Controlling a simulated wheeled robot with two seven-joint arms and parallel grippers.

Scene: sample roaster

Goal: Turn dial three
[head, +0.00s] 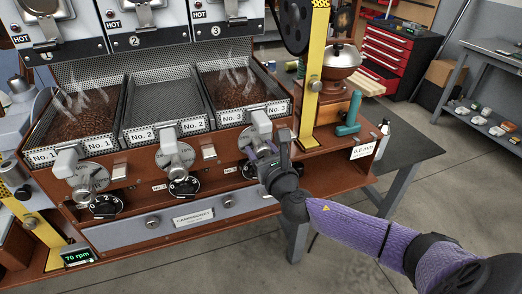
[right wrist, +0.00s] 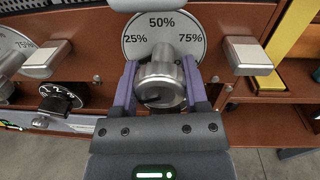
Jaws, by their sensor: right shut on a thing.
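Dial three (head: 248,169) is mostly hidden behind my right gripper (head: 262,154), at the right end of the row of black dials under bin No. 3. The hub and gripper body block the dial's face there. My left gripper is not in view.
Dial two (head: 184,187) and dial one (head: 105,206) sit to the left; dial two also shows in the right wrist view (right wrist: 60,97). Metal levers and small handles stick out above the dials. Open floor lies in front.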

